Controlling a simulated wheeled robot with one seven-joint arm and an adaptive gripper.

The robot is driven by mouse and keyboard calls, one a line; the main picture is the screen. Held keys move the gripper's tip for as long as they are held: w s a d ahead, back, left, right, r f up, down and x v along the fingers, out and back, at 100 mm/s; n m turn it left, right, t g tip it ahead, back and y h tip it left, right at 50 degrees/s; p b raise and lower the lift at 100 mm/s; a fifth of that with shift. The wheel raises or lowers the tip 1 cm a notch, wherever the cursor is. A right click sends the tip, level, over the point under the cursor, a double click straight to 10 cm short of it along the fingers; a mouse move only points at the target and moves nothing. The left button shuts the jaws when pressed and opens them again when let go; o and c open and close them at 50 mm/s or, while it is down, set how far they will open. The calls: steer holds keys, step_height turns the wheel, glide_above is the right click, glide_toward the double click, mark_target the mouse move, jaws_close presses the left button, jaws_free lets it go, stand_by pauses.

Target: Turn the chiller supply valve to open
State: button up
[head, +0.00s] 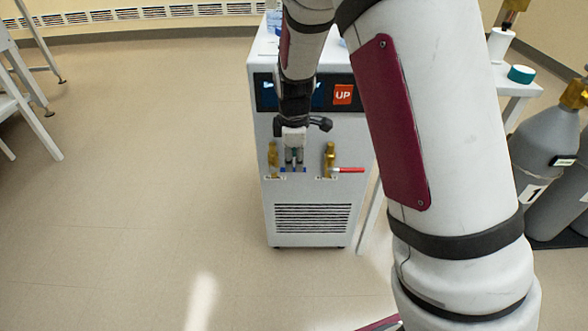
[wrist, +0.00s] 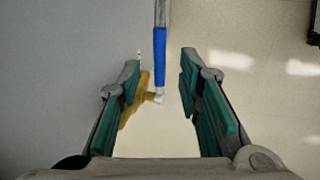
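The white chiller (head: 259,210) stands ahead with two brass valves on its front. The left valve (head: 273,160) has a blue handle (head: 299,170) that points sideways to the right; the right valve (head: 330,158) has a red handle (head: 349,170), also sideways. I cannot read which is marked supply. My gripper (head: 293,163) is in front of the blue handle and hides part of it. In the wrist view my gripper (wrist: 161,72) is open, its fingers either side of the blue handle (wrist: 160,52) near its inner end, with gaps visible. The brass body (wrist: 137,98) shows behind the left finger.
The floor (head: 130,180) left of the chiller is clear.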

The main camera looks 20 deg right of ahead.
mark_target(294, 170)
steer(key=shift+w+d+f+b, duration=0.1)
steer(key=shift+w+f+b, duration=0.15)
steer(key=shift+f, duration=0.65)
steer(key=shift+w+d+f+b, duration=0.1)
steer(key=shift+f+b, duration=0.15)
steer(key=shift+f, duration=0.6)
jaws_close()
